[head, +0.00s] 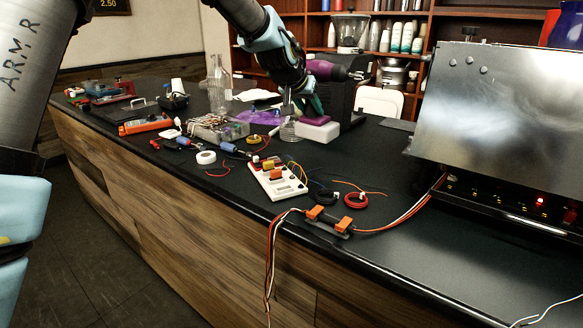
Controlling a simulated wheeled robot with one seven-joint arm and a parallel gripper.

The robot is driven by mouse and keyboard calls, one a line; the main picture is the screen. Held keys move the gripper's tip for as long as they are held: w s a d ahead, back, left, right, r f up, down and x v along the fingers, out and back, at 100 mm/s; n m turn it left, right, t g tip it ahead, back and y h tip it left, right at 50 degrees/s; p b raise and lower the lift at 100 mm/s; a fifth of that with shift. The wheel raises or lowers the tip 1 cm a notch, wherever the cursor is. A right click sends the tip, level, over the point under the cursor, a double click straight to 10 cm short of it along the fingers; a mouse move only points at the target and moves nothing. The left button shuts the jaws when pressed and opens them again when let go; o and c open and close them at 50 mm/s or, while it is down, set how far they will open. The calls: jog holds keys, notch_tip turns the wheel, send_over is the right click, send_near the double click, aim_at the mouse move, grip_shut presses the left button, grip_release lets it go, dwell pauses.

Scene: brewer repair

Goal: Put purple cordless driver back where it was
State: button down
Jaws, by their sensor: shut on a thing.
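The purple cordless driver (326,70) is upright, with its dark nose pointing right and its purple foot (314,119) low down. My gripper (311,101) is around its handle and shut on it, hiding most of the handle. A white block (317,130) lies directly under the foot. I cannot tell whether the foot rests on it or hangs just above it.
A dark upright device (343,100) stands close behind the driver. A clear flask (218,85) and a purple cloth (262,117) are to the left. A white terminal board (277,181) with wires lies in front. A large metal-fronted machine (490,110) fills the right. Bare counter (385,165) lies between.

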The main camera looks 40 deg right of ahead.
aim_at(304, 125)
jog(key=shift+s+a+f, duration=0.2)
jog(key=shift+a+f, duration=0.05)
jog(key=shift+a, duration=0.4)
notch_tip(304, 125, down, 5)
jog(key=shift+w+p, duration=0.1)
jog(key=shift+p, duration=0.8)
jog(key=shift+f+p, duration=0.6)
jog(key=shift+f, duration=1.55)
jog(key=shift+f, duration=0.25)
jog(key=shift+c, duration=2.3)
grip_release()
